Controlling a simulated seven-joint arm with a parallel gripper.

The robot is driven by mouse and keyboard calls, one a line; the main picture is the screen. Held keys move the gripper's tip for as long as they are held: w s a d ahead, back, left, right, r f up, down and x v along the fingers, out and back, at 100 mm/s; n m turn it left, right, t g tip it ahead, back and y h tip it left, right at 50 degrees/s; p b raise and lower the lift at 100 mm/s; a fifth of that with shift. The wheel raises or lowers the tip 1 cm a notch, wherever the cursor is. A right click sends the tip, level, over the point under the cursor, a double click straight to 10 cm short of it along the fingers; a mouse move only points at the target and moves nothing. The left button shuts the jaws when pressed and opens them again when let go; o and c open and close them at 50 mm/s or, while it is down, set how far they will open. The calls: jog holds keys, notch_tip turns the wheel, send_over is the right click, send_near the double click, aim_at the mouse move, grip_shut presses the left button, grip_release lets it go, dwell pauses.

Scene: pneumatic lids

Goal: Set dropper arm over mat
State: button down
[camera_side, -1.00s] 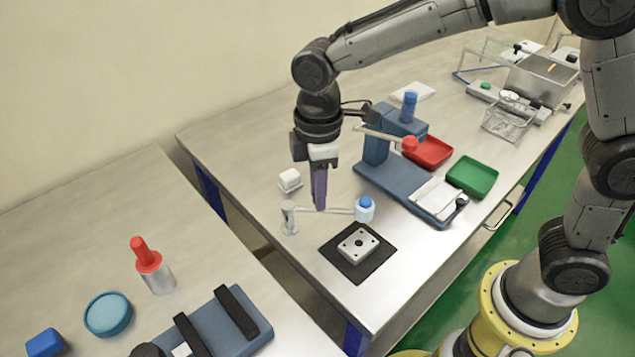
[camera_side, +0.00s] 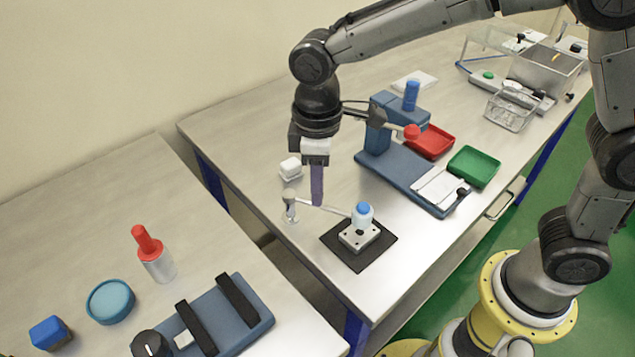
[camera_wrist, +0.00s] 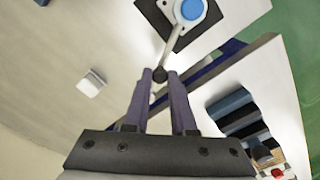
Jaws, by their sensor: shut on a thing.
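The dropper arm is a thin rod (camera_side: 337,211) on a silver post (camera_side: 291,207). At its free end is a white bottle with a blue cap (camera_side: 362,213). In the side view the bottle appears over the white block on the black mat (camera_side: 345,258). My gripper (camera_side: 317,203), with purple fingers, is shut on the dropper arm near the post. In the wrist view my fingertips (camera_wrist: 160,75) close around a dark knob on the arm. The blue cap (camera_wrist: 192,9) and part of the mat (camera_wrist: 150,12) show at the top.
A small white block (camera_side: 291,168) sits behind the post. To the right stands a blue press (camera_side: 405,180) with red (camera_side: 432,143) and green (camera_side: 474,166) trays. A separate table at left holds a red-handled tool (camera_side: 148,250) and a blue fixture (camera_side: 215,315).

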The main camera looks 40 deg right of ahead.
jog(key=c, duration=0.7)
grip_release()
jog(key=shift+c, duration=0.2)
jog(key=shift+r, duration=0.1)
notch_tip(320, 180, up, 14)
